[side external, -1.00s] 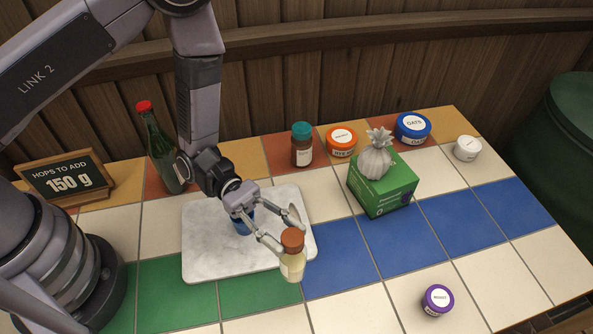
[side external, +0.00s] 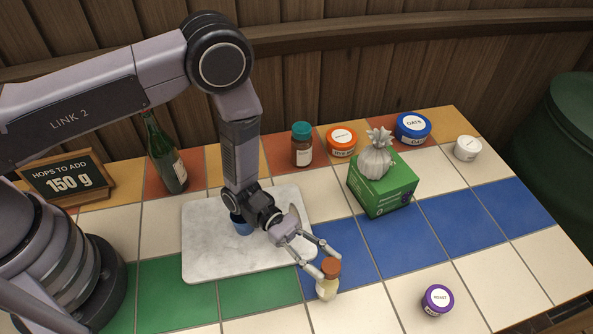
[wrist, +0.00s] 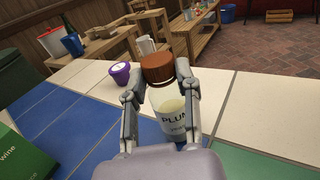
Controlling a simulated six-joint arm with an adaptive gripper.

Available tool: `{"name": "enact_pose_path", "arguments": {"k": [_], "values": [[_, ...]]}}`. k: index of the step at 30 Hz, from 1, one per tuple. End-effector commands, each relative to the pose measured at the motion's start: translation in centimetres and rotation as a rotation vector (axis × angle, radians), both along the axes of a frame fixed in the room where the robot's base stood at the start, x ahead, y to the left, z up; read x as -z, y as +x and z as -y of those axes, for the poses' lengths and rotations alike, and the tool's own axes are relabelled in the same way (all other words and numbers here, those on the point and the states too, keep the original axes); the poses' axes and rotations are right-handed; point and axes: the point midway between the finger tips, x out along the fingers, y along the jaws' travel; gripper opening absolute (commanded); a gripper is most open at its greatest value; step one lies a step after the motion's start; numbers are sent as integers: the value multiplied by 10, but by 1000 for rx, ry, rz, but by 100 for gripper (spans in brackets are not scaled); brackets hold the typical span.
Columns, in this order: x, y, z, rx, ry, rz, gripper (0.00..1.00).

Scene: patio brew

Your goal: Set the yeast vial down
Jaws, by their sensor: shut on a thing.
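A small clear vial (side external: 327,288) with a brown cap and pale yellow contents is held upright in my gripper (side external: 321,270). In the wrist view the vial (wrist: 172,110) stands between my two fingers, and its label starts with "PLUM"; the rest is hard to read. My gripper is shut on it from both sides. The vial is over the front tiles, near the border of a blue and a white tile, right of the marble board. I cannot tell whether its base touches the tile.
A purple-lidded jar (side external: 437,300) is to the right. A teal-capped bottle (side external: 302,148) and several tubs line the back.

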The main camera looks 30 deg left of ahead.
Motion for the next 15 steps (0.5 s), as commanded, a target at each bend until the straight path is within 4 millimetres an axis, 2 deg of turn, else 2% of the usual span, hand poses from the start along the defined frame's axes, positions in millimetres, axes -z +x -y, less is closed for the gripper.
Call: {"name": "enact_pose_path", "arguments": {"k": [3, 4, 9, 15], "values": [[3, 0, 0, 0, 0, -1, 0], [3, 0, 0, 0, 0, 0, 34], [3, 0, 0, 0, 0, 0, 56], [3, 0, 0, 0, 0, 0, 57]]}}
